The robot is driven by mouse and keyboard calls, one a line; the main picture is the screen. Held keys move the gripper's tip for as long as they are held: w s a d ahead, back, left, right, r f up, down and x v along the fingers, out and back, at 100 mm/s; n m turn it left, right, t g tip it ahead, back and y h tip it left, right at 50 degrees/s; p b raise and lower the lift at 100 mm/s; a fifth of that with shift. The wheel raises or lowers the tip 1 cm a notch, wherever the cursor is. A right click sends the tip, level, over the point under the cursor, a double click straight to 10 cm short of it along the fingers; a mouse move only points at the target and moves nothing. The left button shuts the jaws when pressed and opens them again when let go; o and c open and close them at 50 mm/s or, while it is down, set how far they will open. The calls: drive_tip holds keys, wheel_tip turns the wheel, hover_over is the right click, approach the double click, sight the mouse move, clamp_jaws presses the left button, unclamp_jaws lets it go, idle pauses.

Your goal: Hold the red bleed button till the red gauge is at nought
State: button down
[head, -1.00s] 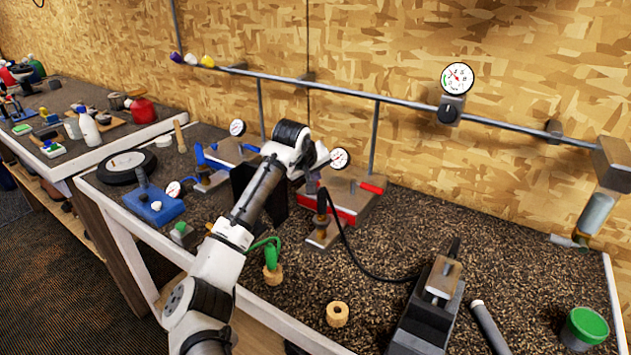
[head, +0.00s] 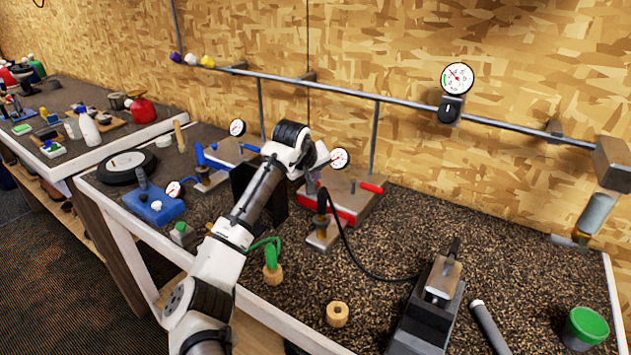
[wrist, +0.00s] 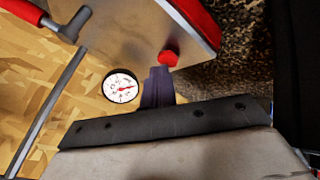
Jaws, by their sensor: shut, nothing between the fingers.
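The red bleed button (wrist: 168,57) shows in the wrist view, on the grey-topped block with a red side (wrist: 195,20). My gripper (wrist: 160,72) is shut and empty, its tips right at the button; the view does not settle whether they press it. The small white gauge (wrist: 120,87) is beside the fingers, its reddish needle off to the right; its figures are too small to read. My arm's end hides the button there.
A brass-fitted stand (head: 322,232) with a black hose is close in front. A blue-handled block (head: 212,178) is to the left.

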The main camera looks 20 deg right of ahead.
drive_tip(key=shift+r+p, duration=0.85)
drive_tip(key=shift+r, duration=0.05)
wheel_tip(320, 180, up, 5)
drive_tip(key=p, duration=0.4)
